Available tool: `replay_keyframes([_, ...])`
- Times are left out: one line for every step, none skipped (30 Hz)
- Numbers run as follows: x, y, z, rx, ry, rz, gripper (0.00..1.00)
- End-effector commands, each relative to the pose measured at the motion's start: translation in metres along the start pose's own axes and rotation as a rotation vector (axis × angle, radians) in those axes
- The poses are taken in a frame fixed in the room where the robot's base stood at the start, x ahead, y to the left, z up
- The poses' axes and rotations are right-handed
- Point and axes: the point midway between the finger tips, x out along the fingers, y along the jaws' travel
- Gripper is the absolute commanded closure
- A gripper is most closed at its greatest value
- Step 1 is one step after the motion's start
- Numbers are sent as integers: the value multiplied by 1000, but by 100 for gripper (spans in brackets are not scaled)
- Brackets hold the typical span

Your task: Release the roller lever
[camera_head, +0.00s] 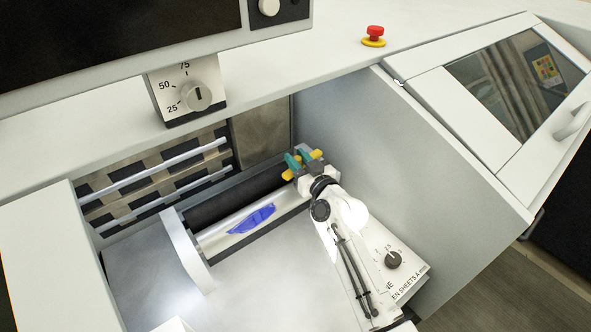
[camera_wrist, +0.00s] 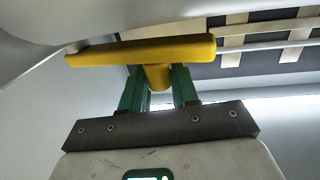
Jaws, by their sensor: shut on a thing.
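The yellow roller lever (camera_wrist: 140,50) fills the top middle of the wrist view, with a bar across and a short stem below. My gripper (camera_wrist: 158,88) has green fingers on both sides of that stem and is shut on it. In the head view my gripper (camera_head: 299,161) is at the right end of the dark roller (camera_head: 230,197), and yellow parts of the lever (camera_head: 288,174) show around the fingers. The fingers hide part of the lever in the head view.
A blue patch (camera_head: 252,218) lies on the shiny roller beside the dark one. A grey side wall (camera_head: 400,140) stands close right of my arm. A dial (camera_head: 197,97) and a red stop button (camera_head: 375,32) are above. Pale rails (camera_head: 150,175) run at the left.

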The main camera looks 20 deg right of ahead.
Motion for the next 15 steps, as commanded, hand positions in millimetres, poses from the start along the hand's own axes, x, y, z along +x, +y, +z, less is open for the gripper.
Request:
replay_keyframes([-2,3,11,0,4,-16,100])
replay_keyframes([-3,3,11,0,4,-30,100])
replay_keyframes([-4,3,11,1,4,-47,100])
replay_keyframes([-5,4,10,0,5,-60,100])
replay_keyframes([-6,4,11,0,4,-72,100])
replay_keyframes([-8,4,10,0,5,-90,100])
replay_keyframes([-8,4,10,0,5,-103,100])
replay_keyframes([-9,5,10,0,4,-116,100])
replay_keyframes([-10,5,10,-1,4,-134,100])
replay_keyframes([-11,6,10,-1,5,-146,100])
replay_keyframes([-12,6,10,0,5,-159,100])
replay_keyframes([-14,7,9,-1,5,-176,100])
replay_keyframes([-14,7,10,-1,4,-189,100])
replay_keyframes([-15,8,9,-1,4,-202,100])
replay_keyframes([-16,8,9,-1,4,-219,100])
